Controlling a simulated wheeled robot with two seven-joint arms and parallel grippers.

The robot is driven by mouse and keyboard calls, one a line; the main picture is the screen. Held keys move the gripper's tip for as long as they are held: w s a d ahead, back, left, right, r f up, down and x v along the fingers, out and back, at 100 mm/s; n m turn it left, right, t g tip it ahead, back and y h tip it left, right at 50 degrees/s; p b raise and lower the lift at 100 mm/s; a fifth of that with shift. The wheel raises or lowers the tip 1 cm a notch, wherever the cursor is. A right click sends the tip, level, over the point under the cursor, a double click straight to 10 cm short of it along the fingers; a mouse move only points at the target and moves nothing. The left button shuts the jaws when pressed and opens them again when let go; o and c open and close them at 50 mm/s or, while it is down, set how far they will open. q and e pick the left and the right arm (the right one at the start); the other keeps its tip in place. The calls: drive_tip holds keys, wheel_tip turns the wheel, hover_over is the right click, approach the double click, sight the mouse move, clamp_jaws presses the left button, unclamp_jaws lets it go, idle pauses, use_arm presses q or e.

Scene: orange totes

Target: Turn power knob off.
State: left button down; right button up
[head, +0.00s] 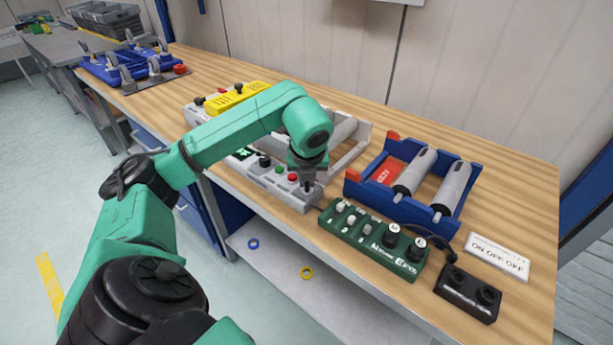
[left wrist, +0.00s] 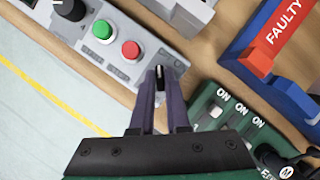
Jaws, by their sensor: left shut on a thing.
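A grey control panel (head: 268,178) lies along the front of the wooden bench, with a black knob, a green button and a red button (head: 293,177). In the left wrist view the panel's right end (left wrist: 172,62) carries a small black knob (left wrist: 159,72) with a light line on it. My left gripper (head: 308,186) points down over that end. Its two fingers are shut on this small knob, one on each side, and hide most of it. The knob's label cannot be read. My right gripper is not in view.
A green switch box (head: 372,246) with toggles and black knobs sits right beside the gripper. Behind it stand a blue roller fixture (head: 447,212) and a grey roller fixture (head: 355,150). A black two-knob box (head: 466,297) and a white label plate (head: 497,256) lie at the right.

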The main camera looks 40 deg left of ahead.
use_arm(q)
drive_tip(key=shift+n, duration=0.5)
drive_tip(key=c, duration=0.9)
unclamp_jaws()
drive_tip(key=shift+r, duration=0.15)
drive_tip(key=shift+s+d+r, duration=0.1)
drive_tip(key=shift+d+r, duration=0.1)
drive_tip(key=shift+r, duration=0.15)
drive_tip(key=p+v, duration=0.5)
drive_tip(key=v, duration=0.8)
drive_tip(key=shift+d+r, duration=0.25)
